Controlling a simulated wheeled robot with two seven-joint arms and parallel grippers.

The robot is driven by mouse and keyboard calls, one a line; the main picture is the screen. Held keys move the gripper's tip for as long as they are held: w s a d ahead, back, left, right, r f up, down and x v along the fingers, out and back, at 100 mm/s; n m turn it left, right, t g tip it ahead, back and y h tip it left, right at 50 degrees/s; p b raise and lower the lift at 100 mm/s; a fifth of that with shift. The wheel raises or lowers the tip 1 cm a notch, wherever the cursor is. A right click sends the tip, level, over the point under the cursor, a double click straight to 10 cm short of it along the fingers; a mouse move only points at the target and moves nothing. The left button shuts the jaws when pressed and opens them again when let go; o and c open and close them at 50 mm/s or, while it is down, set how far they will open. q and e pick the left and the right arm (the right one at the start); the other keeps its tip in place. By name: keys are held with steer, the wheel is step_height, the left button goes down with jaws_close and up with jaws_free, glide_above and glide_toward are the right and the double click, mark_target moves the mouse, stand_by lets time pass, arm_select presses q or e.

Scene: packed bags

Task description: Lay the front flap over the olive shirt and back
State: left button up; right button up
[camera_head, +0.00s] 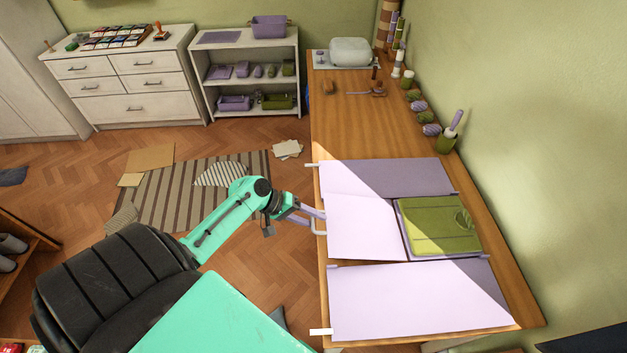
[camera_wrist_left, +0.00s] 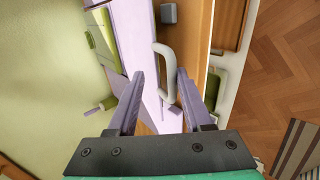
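The olive shirt (camera_head: 430,226) lies folded on the right of the wooden table, within a spread lilac wrap. The front flap (camera_head: 365,225) lies flat and open to the left of the shirt, with a pale loop handle (camera_head: 318,230) at the table's left edge. One lilac flap (camera_head: 400,175) lies flat above the shirt and another (camera_head: 410,295) below it. My left gripper (camera_head: 321,218) is at the front flap's handle. In the left wrist view its fingers (camera_wrist_left: 160,78) are apart, with the handle (camera_wrist_left: 157,58) between or just beyond the tips; contact is unclear. My right gripper is not in view.
A green pot (camera_head: 447,144) and rolled items stand along the wall. The table's upper middle (camera_head: 365,125) is mostly clear. A striped rug (camera_head: 165,200) lies on the floor.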

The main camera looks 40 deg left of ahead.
arm_select(q)
step_height(320, 180, up, 3)
steer(key=shift+r+p, duration=0.1)
steer(key=shift+p, duration=1.05)
steer(key=shift+f, duration=0.25)
steer(key=shift+s+a+r+p, duration=0.3)
steer(key=shift+a+r, duration=0.1)
steer(key=shift+r, duration=0.45)
steer(key=shift+s+a+r+p, duration=0.2)
steer(key=shift+s+a+r, duration=0.15)
steer(key=shift+r, duration=0.5)
steer(key=shift+s+a+r+p, duration=0.25)
steer(key=shift+a+r, duration=0.2)
steer(key=shift+r, duration=0.4)
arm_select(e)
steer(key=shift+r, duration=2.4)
